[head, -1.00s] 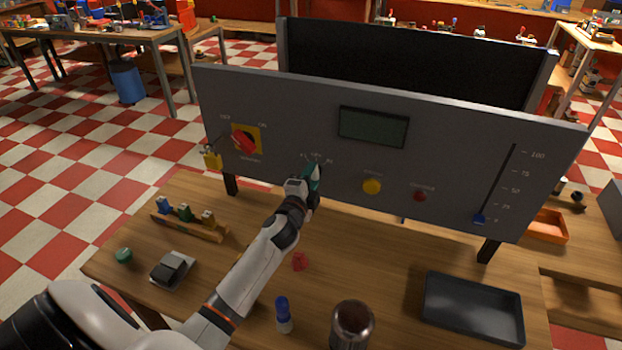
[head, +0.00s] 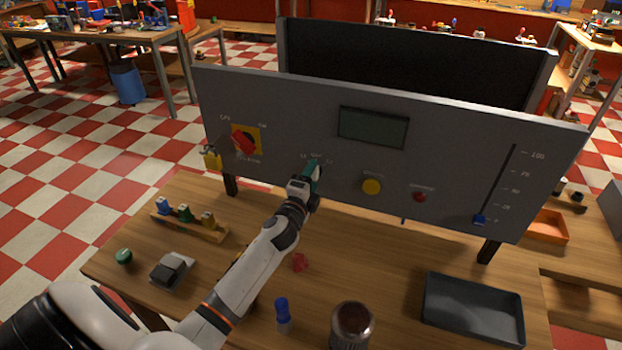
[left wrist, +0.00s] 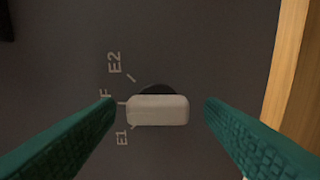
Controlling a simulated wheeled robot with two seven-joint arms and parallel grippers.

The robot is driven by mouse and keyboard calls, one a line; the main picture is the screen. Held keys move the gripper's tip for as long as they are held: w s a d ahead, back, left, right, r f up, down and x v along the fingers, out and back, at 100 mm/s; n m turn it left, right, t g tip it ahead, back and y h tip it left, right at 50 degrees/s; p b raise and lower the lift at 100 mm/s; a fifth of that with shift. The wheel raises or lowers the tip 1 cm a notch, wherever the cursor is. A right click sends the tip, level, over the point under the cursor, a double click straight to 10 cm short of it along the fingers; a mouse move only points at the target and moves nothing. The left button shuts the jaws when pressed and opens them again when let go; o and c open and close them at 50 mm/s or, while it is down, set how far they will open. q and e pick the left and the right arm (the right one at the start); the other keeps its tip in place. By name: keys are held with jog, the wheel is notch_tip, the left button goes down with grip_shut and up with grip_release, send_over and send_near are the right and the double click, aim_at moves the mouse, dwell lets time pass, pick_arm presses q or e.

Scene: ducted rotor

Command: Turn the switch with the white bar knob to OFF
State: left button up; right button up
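The white bar knob (left wrist: 158,110) shows in the left wrist view, in front of a dark round base on the grey panel (head: 270,110). Its bar lies across that picture, with its left end near the middle mark, where only a letter F shows. Labels E2 and E1 stand either side of that mark. My left gripper (left wrist: 160,104) is open, one green finger off each end of the bar, with a gap at both sides. In the head view my left gripper (head: 312,182) is at the panel and hides the knob. My right gripper is out of view.
The panel also has a red rotary switch (head: 243,142), a display (head: 373,126), a yellow button (head: 371,187), a red button (head: 420,197) and a blue slider handle (head: 480,220). A metal cup (head: 352,325) and black tray (head: 472,308) stand on the table below.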

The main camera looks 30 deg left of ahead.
pick_arm(q)
jog(key=b+v, duration=0.3)
jog(key=v, duration=0.9)
dwell(0.6)
